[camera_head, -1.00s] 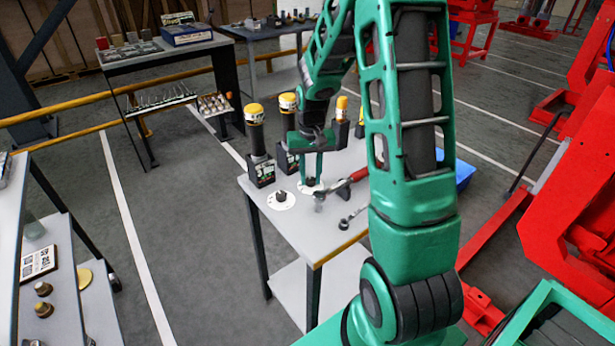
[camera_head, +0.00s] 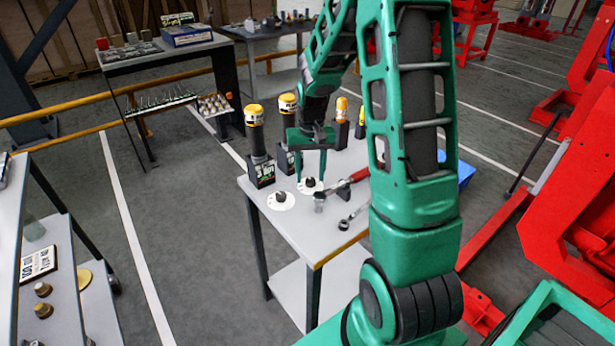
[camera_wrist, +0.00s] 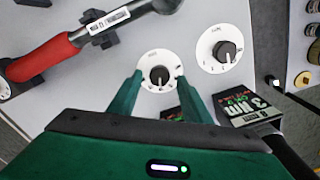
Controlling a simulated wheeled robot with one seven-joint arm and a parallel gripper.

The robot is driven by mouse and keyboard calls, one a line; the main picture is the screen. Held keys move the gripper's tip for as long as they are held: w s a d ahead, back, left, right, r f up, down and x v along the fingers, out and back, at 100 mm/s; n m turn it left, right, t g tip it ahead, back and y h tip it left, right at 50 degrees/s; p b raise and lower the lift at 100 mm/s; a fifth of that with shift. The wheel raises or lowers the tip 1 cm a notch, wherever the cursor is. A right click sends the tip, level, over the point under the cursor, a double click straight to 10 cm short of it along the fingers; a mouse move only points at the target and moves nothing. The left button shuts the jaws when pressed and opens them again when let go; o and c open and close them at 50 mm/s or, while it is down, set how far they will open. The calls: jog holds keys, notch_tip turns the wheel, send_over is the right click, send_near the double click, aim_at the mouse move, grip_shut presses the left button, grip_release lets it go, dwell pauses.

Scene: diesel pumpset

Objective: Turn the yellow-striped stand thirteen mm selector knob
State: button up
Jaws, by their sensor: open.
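Two dark selector knobs on white round dials sit on the grey table. My gripper (camera_head: 311,177) is open with its green fingers down on either side of the right knob (camera_head: 310,183). In the wrist view this knob (camera_wrist: 159,75) is between the fingertips (camera_wrist: 159,77); I cannot tell whether they touch it. The other knob (camera_head: 281,197) stands clear, also in the wrist view (camera_wrist: 227,49). Behind the dials are two dark stands with yellow-and-white tops, the left one (camera_head: 261,168) and the right one (camera_head: 284,160). I cannot tell which is the yellow-striped thirteen mm stand.
A red-handled wrench (camera_head: 350,180) lies right of my gripper, in the wrist view too (camera_wrist: 48,58). A small metal tool (camera_head: 350,216) lies near the table's front edge. More stands with orange-yellow parts (camera_head: 341,122) are behind. The table (camera_head: 310,240) is bare at the front.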

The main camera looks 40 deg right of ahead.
aim_at(310, 179)
notch_tip(310, 179, up, 10)
jog(key=shift+f, duration=0.15)
dwell(0.7)
jog(key=s+a+r, duration=0.1)
jog(key=s+r, duration=0.1)
jog(key=s, duration=1.2)
jog(key=s+a+r, duration=0.2)
jog(key=s, duration=1.3)
jog(key=shift+r+m, duration=0.3)
jog(key=shift+m, duration=0.1)
jog(key=shift+a, duration=0.1)
